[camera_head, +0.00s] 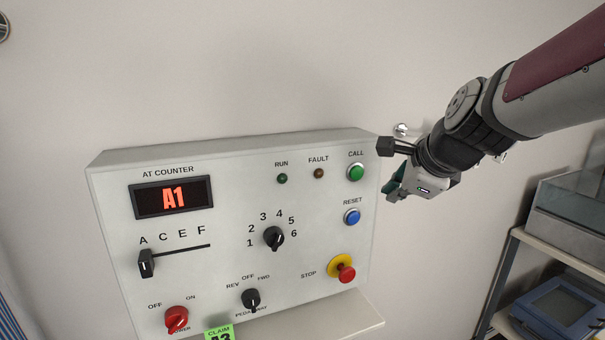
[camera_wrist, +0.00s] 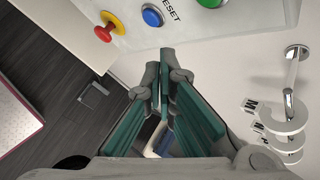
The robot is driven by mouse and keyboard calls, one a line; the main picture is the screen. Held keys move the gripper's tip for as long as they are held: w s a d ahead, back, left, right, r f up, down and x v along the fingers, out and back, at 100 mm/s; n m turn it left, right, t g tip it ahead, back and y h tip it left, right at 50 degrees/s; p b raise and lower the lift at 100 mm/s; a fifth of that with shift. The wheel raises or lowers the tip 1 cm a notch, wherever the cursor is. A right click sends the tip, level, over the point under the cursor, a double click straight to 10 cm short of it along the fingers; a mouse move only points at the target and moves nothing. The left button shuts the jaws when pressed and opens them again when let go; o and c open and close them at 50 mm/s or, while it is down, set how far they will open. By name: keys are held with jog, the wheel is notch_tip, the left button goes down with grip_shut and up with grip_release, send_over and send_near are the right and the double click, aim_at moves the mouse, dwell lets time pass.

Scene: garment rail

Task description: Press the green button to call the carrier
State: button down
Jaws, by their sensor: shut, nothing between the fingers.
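The green CALL button (camera_head: 356,173) is at the top right of the control panel (camera_head: 225,225). In the wrist view the green button (camera_wrist: 210,2) is cut off by the top edge. My gripper (camera_head: 387,186) is just right of the button and slightly lower in the head view, its teal fingers pointing toward the panel. In the wrist view my gripper (camera_wrist: 165,56) has its fingertips together and empty, below the blue and green buttons. The fingertips appear apart from the button.
The blue RESET button (camera_head: 352,216) and red STOP button (camera_head: 346,274) lie below the green one. A wall rod (camera_wrist: 290,75) with white lettered rings (camera_wrist: 280,118) is at right. A shelf (camera_head: 560,255) stands lower right.

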aim_at(357, 173)
jog(key=w+a, duration=0.2)
jog(key=w, duration=0.4)
jog(key=shift+w, duration=0.4)
jog(key=shift+a, duration=0.15)
dwell(1.0)
jog(key=shift+w+a, duration=0.1)
jog(key=shift+w, duration=0.3)
